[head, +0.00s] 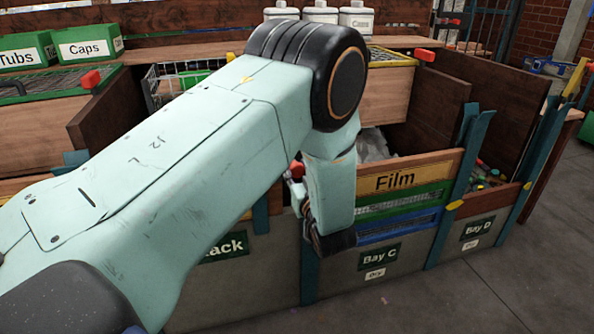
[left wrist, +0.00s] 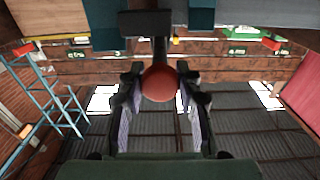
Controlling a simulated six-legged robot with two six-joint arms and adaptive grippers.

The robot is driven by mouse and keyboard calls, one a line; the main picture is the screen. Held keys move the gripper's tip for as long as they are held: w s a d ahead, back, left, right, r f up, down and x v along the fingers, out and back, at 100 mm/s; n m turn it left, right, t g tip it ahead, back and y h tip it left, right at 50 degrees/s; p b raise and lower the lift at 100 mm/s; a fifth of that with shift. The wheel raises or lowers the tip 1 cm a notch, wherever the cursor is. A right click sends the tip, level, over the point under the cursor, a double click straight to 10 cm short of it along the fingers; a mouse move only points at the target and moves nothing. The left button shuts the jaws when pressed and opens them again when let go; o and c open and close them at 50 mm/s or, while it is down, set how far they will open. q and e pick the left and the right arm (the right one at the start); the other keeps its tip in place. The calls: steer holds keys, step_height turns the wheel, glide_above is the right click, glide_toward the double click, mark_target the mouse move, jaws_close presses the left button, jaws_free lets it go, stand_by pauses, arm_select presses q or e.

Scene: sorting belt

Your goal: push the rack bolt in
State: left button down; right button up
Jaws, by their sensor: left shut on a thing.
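The rack bolt's round red knob (left wrist: 159,83) sits between the fingers of my left gripper (left wrist: 160,90) in the left wrist view. The gripper is shut on it, one dark finger on each side. A dark stem runs from the knob to a dark block above it in that view. In the head view my left forearm hides most of the gripper and the bolt. A bit of red (head: 297,170) shows beside the wrist, in front of the bays. A green sign (head: 226,247), partly hidden, ends in "ack". My right gripper is not in view.
A wooden board marked Film (head: 395,181) stands just right of my wrist, above the Bay C front (head: 345,285). Bay D (head: 478,232) is farther right. Other red knobs (head: 91,79) (head: 425,55) show on the back bins. The grey floor (head: 530,270) at right is clear.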

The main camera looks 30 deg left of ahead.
arm_select(q)
steer(key=b+x, duration=0.1)
steer(key=x, duration=0.6)
steer(key=shift+f, duration=0.1)
steer(key=shift+w+r, duration=0.1)
steer(key=shift+r, duration=0.15)
steer(key=c, duration=1.3)
jaws_free()
steer(key=shift+a, duration=0.1)
steer(key=o, duration=0.4)
steer(key=shift+w+f, duration=0.1)
steer(key=shift+f, duration=0.1)
steer(key=shift+r, duration=0.1)
steer(key=v, duration=1.2)
